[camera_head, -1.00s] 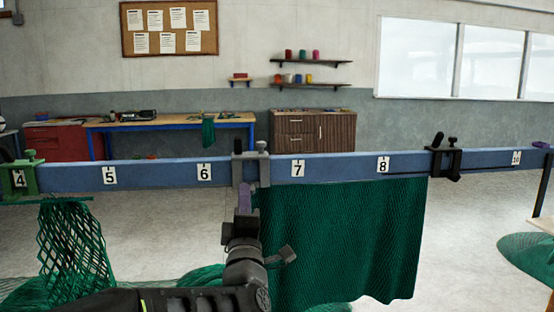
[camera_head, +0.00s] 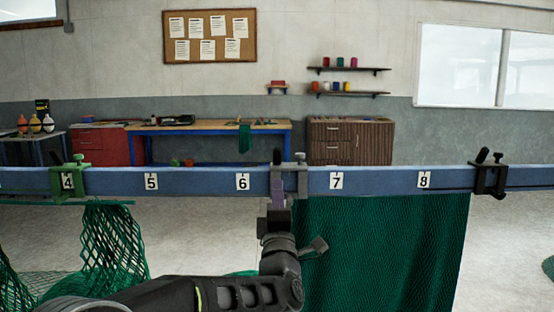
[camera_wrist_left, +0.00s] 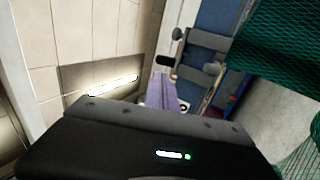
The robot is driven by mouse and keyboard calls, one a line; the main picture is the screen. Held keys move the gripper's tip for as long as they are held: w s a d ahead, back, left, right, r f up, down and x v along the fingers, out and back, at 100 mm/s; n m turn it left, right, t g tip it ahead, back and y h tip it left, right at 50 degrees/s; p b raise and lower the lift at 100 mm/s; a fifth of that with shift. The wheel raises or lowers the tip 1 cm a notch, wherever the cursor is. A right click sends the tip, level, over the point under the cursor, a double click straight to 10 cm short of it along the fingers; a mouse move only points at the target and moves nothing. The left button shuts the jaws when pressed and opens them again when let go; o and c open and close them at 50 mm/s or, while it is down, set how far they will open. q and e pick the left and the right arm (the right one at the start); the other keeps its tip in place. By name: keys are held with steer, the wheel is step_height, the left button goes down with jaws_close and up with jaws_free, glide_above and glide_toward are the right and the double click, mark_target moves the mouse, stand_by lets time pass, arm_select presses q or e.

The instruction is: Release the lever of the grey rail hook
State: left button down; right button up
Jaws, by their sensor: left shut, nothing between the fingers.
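The grey rail hook (camera_head: 290,181) is clamped over the blue rail (camera_head: 205,181) between the numbers 6 and 7. Its dark lever (camera_head: 277,157) stands up at the hook's left side, with a grey knob to its right. My left gripper (camera_head: 278,188), with purple fingers, is shut and empty just in front of the hook's left part and below the lever. In the left wrist view the shut fingers (camera_wrist_left: 164,91) point toward the grey hook (camera_wrist_left: 208,42). Whether they touch it I cannot tell. My right gripper is not in view.
A green hook (camera_head: 70,178) sits on the rail at 4 and a black hook (camera_head: 488,179) right of 8. Dark green netting (camera_head: 385,250) hangs below the rail right of the grey hook. Looser green net (camera_head: 112,245) hangs at the left. A workbench (camera_head: 215,127) stands behind.

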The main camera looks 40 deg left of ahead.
mark_target(277, 153)
arm_select(q)
steer(key=p+x, duration=0.3)
steer(key=x, duration=0.7)
steer(key=shift+r, duration=0.1)
steer(key=shift+p, duration=0.45)
